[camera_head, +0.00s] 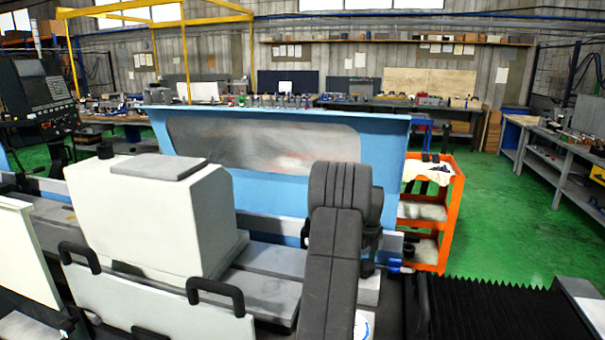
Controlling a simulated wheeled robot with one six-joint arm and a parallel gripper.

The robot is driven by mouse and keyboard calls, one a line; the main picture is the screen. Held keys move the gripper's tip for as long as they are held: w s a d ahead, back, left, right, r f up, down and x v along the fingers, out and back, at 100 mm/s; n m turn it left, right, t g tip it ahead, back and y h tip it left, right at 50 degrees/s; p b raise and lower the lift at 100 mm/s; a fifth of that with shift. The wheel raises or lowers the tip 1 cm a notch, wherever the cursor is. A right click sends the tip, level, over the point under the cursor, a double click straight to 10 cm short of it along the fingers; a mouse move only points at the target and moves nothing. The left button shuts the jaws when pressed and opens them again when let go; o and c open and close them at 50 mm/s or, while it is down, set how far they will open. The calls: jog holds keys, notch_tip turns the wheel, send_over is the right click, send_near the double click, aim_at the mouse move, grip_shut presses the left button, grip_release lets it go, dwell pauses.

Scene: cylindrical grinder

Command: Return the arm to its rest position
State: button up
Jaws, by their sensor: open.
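My arm (331,240) rises from the bottom of the view, dark grey, and bends at a rounded joint in front of the grinder's light blue guard (283,188). The part of the arm beyond the joint is mostly hidden behind the nearer link. My gripper's fingers cannot be made out in this view. No held object shows.
The grinder's white housing (150,215) stands left of my arm, with black handles in front. Black bellows (510,312) lie at lower right. An orange cart (447,220) stands behind the machine. Green floor (510,225) is open to the right, before a grey workbench (565,165).

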jog(key=n, duration=0.7)
jog(key=shift+s+n, duration=0.1)
jog(key=shift+n, duration=0.3)
jog(key=n, duration=0.3)
jog(key=shift+s+n, duration=0.1)
jog(key=shift+n, duration=2)
jog(key=shift+r, duration=0.1)
